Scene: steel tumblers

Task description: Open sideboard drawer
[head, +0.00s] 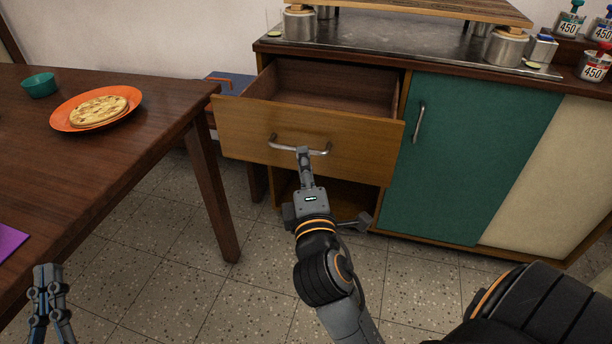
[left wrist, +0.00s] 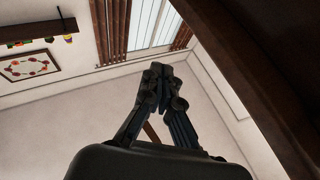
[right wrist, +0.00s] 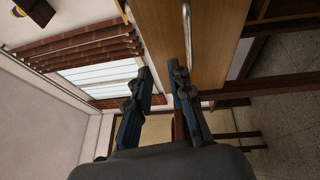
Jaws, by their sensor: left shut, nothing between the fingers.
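The sideboard drawer (head: 310,138) stands pulled out, with its wooden front well forward of the cabinet and its inside visible and empty. Its curved metal handle (head: 279,144) is on the front. My right gripper (head: 303,152) is at the handle's middle in the head view. In the right wrist view its fingers (right wrist: 158,72) are apart, with the handle (right wrist: 188,38) just beyond the right-hand finger. I cannot tell whether they touch. My left gripper (head: 47,268) is shut and empty, low at the left, away from the sideboard. Its closed fingers (left wrist: 158,72) show in the left wrist view.
The sideboard has a green door (head: 470,150) and a cream door (head: 555,175) right of the drawer. A dark table (head: 150,140) with an orange plate (head: 65,121) of flatbread and a teal bowl (head: 39,85) stands at left. Tiled floor (head: 190,285) is clear between.

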